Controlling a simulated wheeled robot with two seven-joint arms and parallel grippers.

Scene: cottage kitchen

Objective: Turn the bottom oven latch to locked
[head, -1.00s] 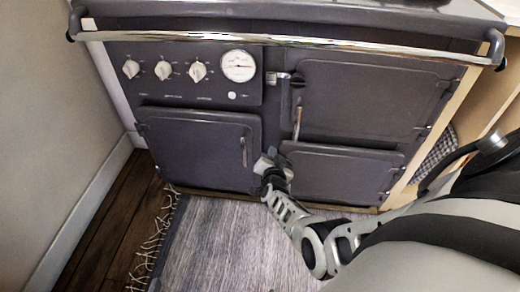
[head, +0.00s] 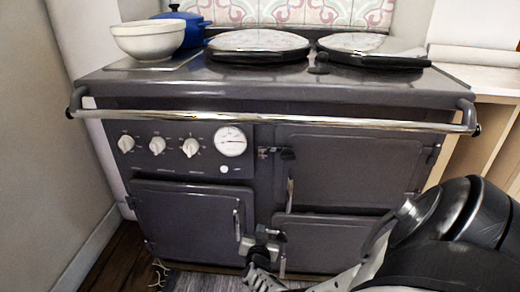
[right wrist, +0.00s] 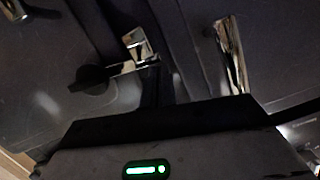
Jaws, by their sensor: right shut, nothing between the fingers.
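The bottom oven latch (head: 274,233) is at the upper left corner of the lower right oven door (head: 330,243). It is a chrome piece with a black knob, lying roughly sideways. In the right wrist view, which looks turned over, the latch's black knob (right wrist: 92,80) and chrome piece (right wrist: 138,46) show near the middle left. My right gripper (head: 258,246) is shut and empty, just below and left of the latch in the head view. I cannot tell whether it touches the latch. My left gripper is not in view.
A similar latch (head: 276,153) sits on the upper right door. The lower left door has a vertical chrome handle (head: 237,222) close to my right gripper. A chrome rail (head: 300,119) crosses the stove front. A white bowl (head: 148,40) and blue pot (head: 190,28) stand on top.

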